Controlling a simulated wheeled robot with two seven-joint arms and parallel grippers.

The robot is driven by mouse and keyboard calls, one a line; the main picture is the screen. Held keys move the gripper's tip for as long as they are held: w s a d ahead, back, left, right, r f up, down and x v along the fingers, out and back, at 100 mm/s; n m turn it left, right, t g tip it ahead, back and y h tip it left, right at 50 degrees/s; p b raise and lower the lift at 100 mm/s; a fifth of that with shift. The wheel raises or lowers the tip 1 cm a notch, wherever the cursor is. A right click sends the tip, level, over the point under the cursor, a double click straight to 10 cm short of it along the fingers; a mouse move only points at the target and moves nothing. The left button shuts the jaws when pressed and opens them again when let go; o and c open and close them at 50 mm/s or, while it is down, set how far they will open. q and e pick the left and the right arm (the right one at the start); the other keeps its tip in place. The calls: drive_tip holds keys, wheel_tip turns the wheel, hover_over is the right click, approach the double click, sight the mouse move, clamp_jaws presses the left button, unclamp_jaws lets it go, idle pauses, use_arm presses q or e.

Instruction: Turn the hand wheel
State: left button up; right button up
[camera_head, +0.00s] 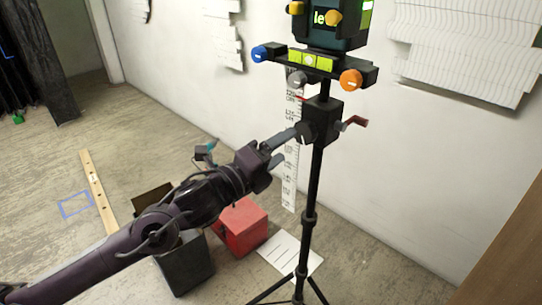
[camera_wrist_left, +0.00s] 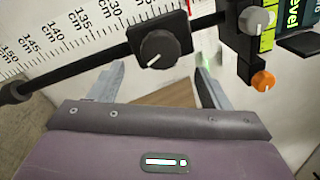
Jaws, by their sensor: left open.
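A black round knob with a white mark, which looks like the hand wheel (camera_head: 306,133), sits on a black block (camera_head: 324,112) on a tripod post. In the left wrist view the knob (camera_wrist_left: 160,48) lies just past the fingertips, between their lines. My left gripper (camera_head: 285,146) is open and reaches in from the left. One finger overlaps the knob's edge in the head view; I cannot tell if it touches. In the wrist view nothing is between the fingers (camera_wrist_left: 162,72). My right gripper is not in view.
Above the block are a crossbar (camera_head: 315,64) with blue, grey and orange knobs and a green-screened device (camera_head: 332,28). A red lever (camera_head: 355,122) sticks out right. A measuring scale (camera_head: 291,170) stands behind. A red box (camera_head: 241,226) and dark box (camera_head: 186,268) are on the floor.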

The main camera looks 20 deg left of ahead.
use_arm(q)
drive_tip(key=shift+v, duration=1.25)
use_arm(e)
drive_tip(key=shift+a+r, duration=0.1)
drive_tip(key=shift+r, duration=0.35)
